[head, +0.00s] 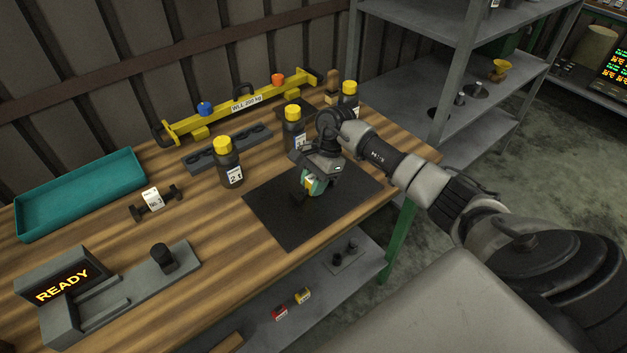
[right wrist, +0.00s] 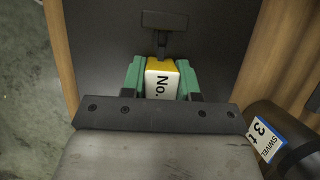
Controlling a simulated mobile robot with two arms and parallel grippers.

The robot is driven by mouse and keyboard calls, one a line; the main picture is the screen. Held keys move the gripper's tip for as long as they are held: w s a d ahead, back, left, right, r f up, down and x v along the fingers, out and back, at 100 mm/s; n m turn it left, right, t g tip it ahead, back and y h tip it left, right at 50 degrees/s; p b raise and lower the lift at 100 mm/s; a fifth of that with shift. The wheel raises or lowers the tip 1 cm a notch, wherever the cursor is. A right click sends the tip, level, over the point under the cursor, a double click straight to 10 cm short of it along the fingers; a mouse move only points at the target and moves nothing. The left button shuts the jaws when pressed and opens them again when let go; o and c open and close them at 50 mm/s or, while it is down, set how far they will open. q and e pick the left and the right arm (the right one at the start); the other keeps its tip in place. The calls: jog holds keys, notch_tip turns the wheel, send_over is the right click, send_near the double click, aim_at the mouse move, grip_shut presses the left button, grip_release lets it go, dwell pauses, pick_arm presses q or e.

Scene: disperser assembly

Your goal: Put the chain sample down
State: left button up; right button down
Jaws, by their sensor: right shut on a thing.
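My right gripper (head: 310,186) is over the black mat (head: 275,218) near the table's front edge, pointing down. Its green-padded fingers (right wrist: 161,80) are shut on the chain sample (right wrist: 161,82), which has a white tag reading "No.", a yellow edge and a dark crossbar end. In the head view only a little of the chain sample (head: 298,199) shows below the fingers. I cannot tell whether it touches the mat. The rest of the tag is hidden by the gripper. My left gripper is not in view.
A similar dark piece with a white tag (head: 153,199) lies at left. Bottles (head: 230,165) (head: 293,130) (head: 349,98) stand left of and behind the mat. A yellow beam (head: 220,108), teal tray (head: 85,190) and READY stand (head: 65,285) are farther out. The mat around the gripper is clear.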

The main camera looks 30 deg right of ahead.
jog(key=shift+f, duration=0.1)
jog(key=c, duration=0.8)
grip_release()
jog(key=shift+c, duration=0.2)
